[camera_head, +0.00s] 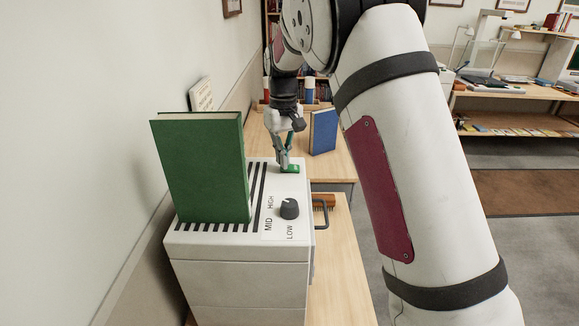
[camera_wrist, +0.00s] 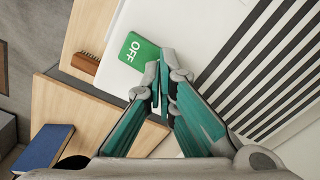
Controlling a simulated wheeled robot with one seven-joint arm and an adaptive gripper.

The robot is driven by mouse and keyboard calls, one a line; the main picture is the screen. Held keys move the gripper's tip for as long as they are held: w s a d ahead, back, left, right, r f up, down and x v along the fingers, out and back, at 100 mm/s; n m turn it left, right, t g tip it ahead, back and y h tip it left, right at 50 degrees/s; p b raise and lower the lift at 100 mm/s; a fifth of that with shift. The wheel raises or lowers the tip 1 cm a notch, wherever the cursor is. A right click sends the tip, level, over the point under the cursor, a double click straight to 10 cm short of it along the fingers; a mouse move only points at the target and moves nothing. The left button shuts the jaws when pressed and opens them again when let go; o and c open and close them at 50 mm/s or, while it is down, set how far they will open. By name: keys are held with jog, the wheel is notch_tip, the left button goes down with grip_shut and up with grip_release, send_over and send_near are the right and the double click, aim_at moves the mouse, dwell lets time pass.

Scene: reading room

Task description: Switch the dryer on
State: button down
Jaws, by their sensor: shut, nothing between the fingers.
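The dryer (camera_head: 236,278) is a white box with black slots on its top, and a green book (camera_head: 200,167) stands upright on it. A dark knob (camera_head: 289,209) sits on its top among the labels HIGH, MID and LOW. A green switch (camera_head: 292,168) is at the far end of the top. My gripper (camera_head: 283,166) is shut and empty, pointing down beside the switch. In the wrist view my fingertips (camera_wrist: 159,82) are close to the switch's edge; I cannot tell whether they touch it.
The dryer stands on a wooden table (camera_head: 341,270). A blue book (camera_head: 323,131) stands on another wooden surface behind, and it also shows in the wrist view (camera_wrist: 45,146). A brown brush (camera_wrist: 85,62) lies beside the dryer. A wall (camera_head: 90,130) is close on the left.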

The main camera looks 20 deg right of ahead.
jog(key=shift+f, duration=0.3)
jog(key=shift+r, duration=3.55)
jog(key=shift+s+r, duration=0.2)
jog(key=shift+r, duration=0.05)
jog(key=s+r+m+t, duration=0.15)
jog(key=s+r, duration=0.25)
jog(key=s, duration=0.9)
jog(key=s+r+t, duration=0.3)
jog(key=s+r, duration=0.2)
jog(key=s, duration=0.8)
jog(key=s+f+t, duration=0.1)
jog(key=s+f, duration=0.3)
jog(key=s, duration=0.5)
jog(key=shift+f+m, duration=0.3)
jog(key=shift+m, duration=0.15)
